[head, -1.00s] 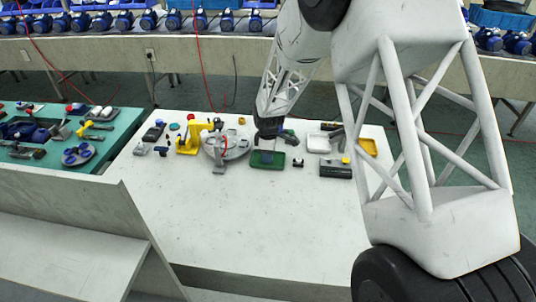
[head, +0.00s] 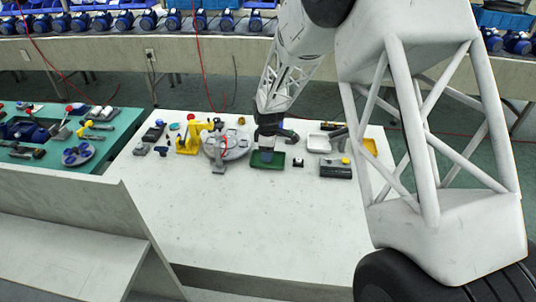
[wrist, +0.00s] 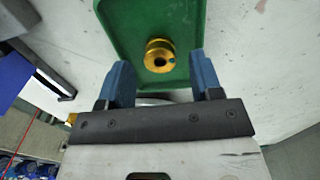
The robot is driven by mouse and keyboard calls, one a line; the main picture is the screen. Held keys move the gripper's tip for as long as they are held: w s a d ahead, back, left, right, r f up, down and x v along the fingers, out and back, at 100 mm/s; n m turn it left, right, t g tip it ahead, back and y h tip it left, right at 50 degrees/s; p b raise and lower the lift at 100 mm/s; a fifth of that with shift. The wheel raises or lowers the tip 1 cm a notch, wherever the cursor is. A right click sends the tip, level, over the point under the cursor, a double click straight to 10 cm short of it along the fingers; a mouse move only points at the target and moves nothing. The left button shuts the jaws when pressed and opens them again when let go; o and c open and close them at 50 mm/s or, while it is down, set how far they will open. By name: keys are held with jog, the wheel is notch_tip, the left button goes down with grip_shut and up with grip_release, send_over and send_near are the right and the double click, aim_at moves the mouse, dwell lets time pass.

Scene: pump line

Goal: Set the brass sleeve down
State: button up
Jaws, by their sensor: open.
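The brass sleeve (wrist: 159,56), a short flanged ring with a dark bore, stands in the green tray (wrist: 122,20) in the wrist view. My gripper (wrist: 160,75) is open, with its two blue fingers apart on either side just below the sleeve in the picture; a gap shows between the sleeve and each finger. In the head view my gripper (head: 267,152) is low over the green tray (head: 268,164), and the sleeve cannot be made out there.
A round grey fixture (head: 233,147) stands just left of the tray, with a yellow stand (head: 190,144) beyond it. A white tray (head: 318,143) and a dark box (head: 335,170) lie to the right. The front of the white table (head: 250,225) is clear.

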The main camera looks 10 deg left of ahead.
notch_tip(320, 180, up, 11)
jog(key=shift+f, duration=0.2)
dwell(0.3)
dwell(0.3)
dwell(0.5)
jog(key=s+d+r+m+t, duration=0.1)
jog(key=s+d+r+m, duration=0.7)
jog(key=s+d+r, duration=0.85)
jog(key=s+d+m, duration=0.5)
jog(key=s+d, duration=0.1)
jog(key=s, duration=0.7)
jog(key=s+d+r+m+t, duration=0.1)
jog(key=s+d+m, duration=0.4)
jog(key=s, duration=0.9)
jog(key=shift+d+r+t, duration=0.2)
jog(key=shift+d+t, duration=0.1)
jog(key=shift+d, duration=0.65)
